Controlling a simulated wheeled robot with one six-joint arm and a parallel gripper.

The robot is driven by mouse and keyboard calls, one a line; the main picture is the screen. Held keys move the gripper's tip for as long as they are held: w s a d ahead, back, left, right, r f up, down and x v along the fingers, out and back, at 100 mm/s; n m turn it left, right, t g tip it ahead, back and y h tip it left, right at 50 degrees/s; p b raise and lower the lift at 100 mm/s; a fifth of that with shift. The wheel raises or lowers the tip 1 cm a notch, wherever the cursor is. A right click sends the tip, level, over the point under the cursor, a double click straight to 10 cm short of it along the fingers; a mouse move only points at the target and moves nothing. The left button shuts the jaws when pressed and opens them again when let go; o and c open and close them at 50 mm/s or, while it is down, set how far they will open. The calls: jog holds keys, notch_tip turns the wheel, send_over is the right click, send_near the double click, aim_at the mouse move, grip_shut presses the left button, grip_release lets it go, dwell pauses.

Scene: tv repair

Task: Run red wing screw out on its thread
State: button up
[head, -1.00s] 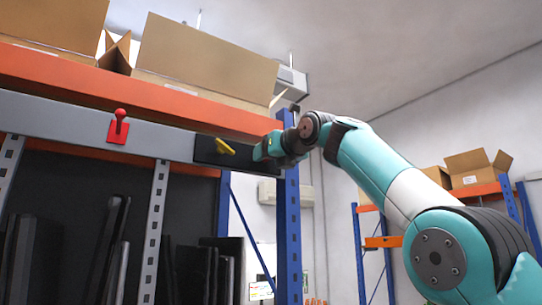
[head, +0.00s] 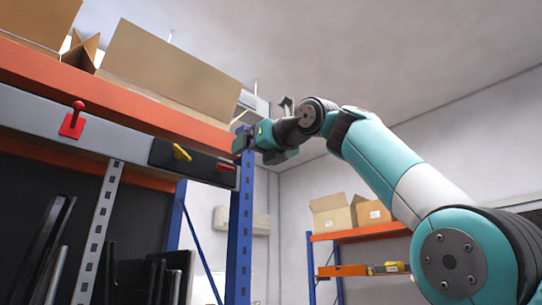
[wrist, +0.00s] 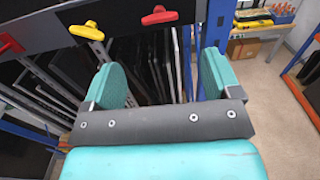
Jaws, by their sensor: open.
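The red wing screw (head: 226,167) sits on the right end of a black plate (head: 196,163) fixed to the grey rail. It also shows at the top of the wrist view (wrist: 159,15), its wings roughly level across the picture. A yellow wing screw (head: 181,152) sits to its left on the same plate, and in the wrist view too (wrist: 87,31). My gripper (head: 242,139) is just above and to the right of the red wing screw in the head view. In the wrist view its teal fingers (wrist: 160,72) are wide apart and empty, with the red wing screw beyond them.
A red knobbed lever (head: 73,120) stands on the rail further left. An orange shelf beam (head: 120,92) with cardboard boxes (head: 168,72) runs above the rail. A blue upright (head: 240,235) stands below my gripper. Flat dark panels (head: 150,275) stand under the rail.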

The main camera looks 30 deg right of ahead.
jog(key=v, duration=0.5)
jog(key=shift+s+d, duration=0.1)
jog(key=shift+s, duration=0.25)
